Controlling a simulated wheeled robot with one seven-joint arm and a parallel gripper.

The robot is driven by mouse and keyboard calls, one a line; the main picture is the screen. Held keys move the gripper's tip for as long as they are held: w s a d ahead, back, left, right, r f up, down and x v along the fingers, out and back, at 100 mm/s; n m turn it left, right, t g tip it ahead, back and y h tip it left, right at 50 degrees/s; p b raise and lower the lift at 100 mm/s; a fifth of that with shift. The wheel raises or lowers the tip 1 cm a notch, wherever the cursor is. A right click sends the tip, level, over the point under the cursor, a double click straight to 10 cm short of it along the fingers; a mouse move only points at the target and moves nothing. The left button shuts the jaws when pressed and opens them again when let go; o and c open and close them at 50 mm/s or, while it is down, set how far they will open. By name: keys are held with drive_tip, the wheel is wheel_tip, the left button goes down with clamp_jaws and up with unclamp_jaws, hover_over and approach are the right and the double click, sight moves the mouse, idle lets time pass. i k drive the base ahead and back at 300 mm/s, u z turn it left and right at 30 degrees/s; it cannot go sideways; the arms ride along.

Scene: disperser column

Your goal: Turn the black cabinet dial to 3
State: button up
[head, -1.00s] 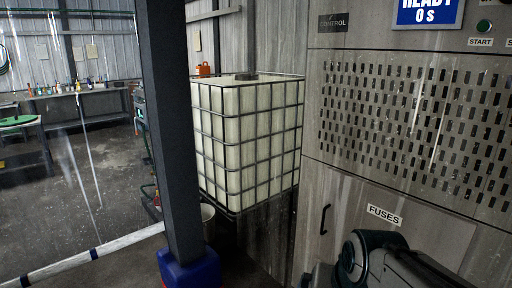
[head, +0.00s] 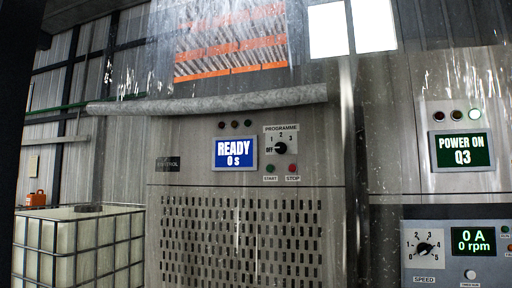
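The black programme dial (head: 280,148) is on a pale plate on the grey control cabinet (head: 170,140), in the upper middle of the head view. A blue display (head: 234,153) left of the dial reads READY 0 s. Below the dial are a green START button (head: 270,168) and a red STOP button (head: 292,168). My gripper is not in view.
A second black dial marked SPEED (head: 424,248) is on a panel at the lower right, beside a screen (head: 473,241) reading 0 A, 0 rpm. A POWER ON Q3 display (head: 462,151) is above it. A caged white tank (head: 80,245) stands at the left. A grey pipe (head: 210,105) crosses above the cabinet.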

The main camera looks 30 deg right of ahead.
sight(281, 148)
drive_tip(key=z, duration=1.05)
drive_tip(key=i, duration=1.1)
drive_tip(key=u, duration=0.55)
